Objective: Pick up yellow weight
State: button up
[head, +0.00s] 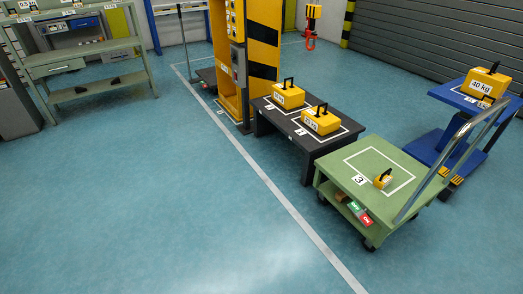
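Several yellow weights with black handles show in the head view. One yellow weight (289,96) stands at the back of the dark table, and another yellow weight (321,120) stands nearer on the same table. A large yellow weight (484,84) labelled 40 kg sits on the blue cart at the right. The picture does not show which one the task means. My gripper is not in view.
The dark table (300,137), green cart (345,190) with a metal handle, and blue cart (452,93) stand at the right. A yellow and black post (264,45) rises behind. A red hook (310,40) hangs at the back. Open floor (180,200) lies left and in front.

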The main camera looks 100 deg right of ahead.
aim_at(385, 179)
jog(key=z, duration=4.25)
jog(key=i+z, duration=0.2)
jog(key=i+j+u, duration=0.1)
jog(key=i+j, duration=0.2)
jog(key=i, duration=0.15)
jog(key=i+j, duration=0.3)
jog(key=i, duration=0.15)
jog(key=i+j+u, duration=0.15)
jog(key=i, duration=0.3)
jog(key=i+j+u, duration=0.1)
jog(key=i+j, duration=0.4)
jog(key=i, duration=0.4)
jog(key=j+u, duration=0.05)
